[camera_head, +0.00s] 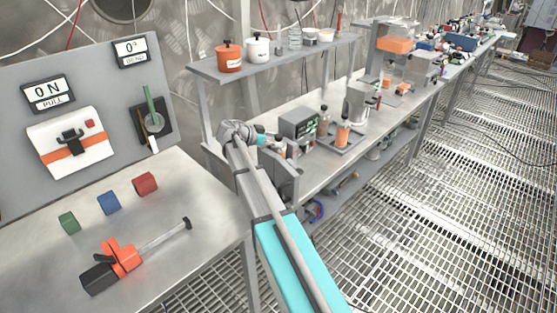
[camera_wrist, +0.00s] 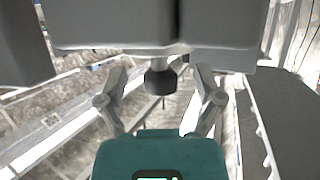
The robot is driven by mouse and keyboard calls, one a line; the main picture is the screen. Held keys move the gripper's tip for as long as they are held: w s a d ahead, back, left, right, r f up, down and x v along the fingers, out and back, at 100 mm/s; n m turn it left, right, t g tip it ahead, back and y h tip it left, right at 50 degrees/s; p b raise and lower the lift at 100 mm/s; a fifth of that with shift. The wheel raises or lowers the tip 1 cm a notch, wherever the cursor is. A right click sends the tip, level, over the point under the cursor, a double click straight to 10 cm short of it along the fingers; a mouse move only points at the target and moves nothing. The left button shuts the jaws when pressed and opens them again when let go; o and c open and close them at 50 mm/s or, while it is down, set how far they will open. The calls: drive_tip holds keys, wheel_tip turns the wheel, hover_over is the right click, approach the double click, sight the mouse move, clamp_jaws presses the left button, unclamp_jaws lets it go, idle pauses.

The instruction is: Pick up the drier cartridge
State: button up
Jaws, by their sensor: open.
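My gripper (camera_wrist: 162,90) is open in the wrist view, its two grey fingers spread apart. Between them, a short dark cylindrical piece (camera_wrist: 160,80) hangs below a wide grey body (camera_wrist: 115,25). I cannot tell whether this piece is the drier cartridge, nor whether the fingers touch it. No label marks a cartridge in either view. In the head view my gripper (camera_head: 274,139) is small, at the left end of the long bench, just left of a grey instrument box (camera_head: 300,125). Its fingertips are hard to make out there.
A shelf (camera_head: 275,60) with an orange pot (camera_head: 229,56) and a white pot (camera_head: 258,48) overhangs the bench. The near table (camera_head: 195,205) holds three coloured blocks and an orange-black tool (camera_head: 120,257). Grating floor lies open at right.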

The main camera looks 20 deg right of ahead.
drive_tip(key=shift+d+f, duration=0.3)
drive_tip(key=shift+d, duration=0.35)
drive_tip(key=shift+c, duration=0.2)
clamp_jaws()
